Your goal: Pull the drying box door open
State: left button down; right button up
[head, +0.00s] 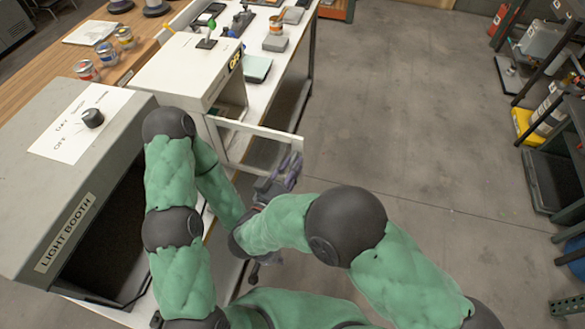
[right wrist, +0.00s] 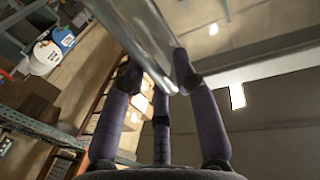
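The white drying box (head: 180,75) stands on the bench, and its framed window door (head: 225,148) is swung out from the front, leaving the opening partly visible. My right gripper (head: 288,170) is at the door's outer end. In the right wrist view the edge of a pale panel, apparently the door (right wrist: 150,40), runs between the purple fingers of the right gripper (right wrist: 158,72); the fingers lean in against it. My left gripper (head: 254,272) hangs low beside the bench, mostly hidden by my arms, so its fingers cannot be made out.
A grey light booth (head: 60,190) stands at left, close to my left arm. Paint cans (head: 105,52) and small items stand on the bench behind. Open grey floor (head: 400,110) lies to the right, with a shelf rack (head: 565,140) at the far right.

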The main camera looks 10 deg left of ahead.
notch_tip(320, 180, up, 9)
jog(key=shift+r, duration=0.15)
dwell(0.7)
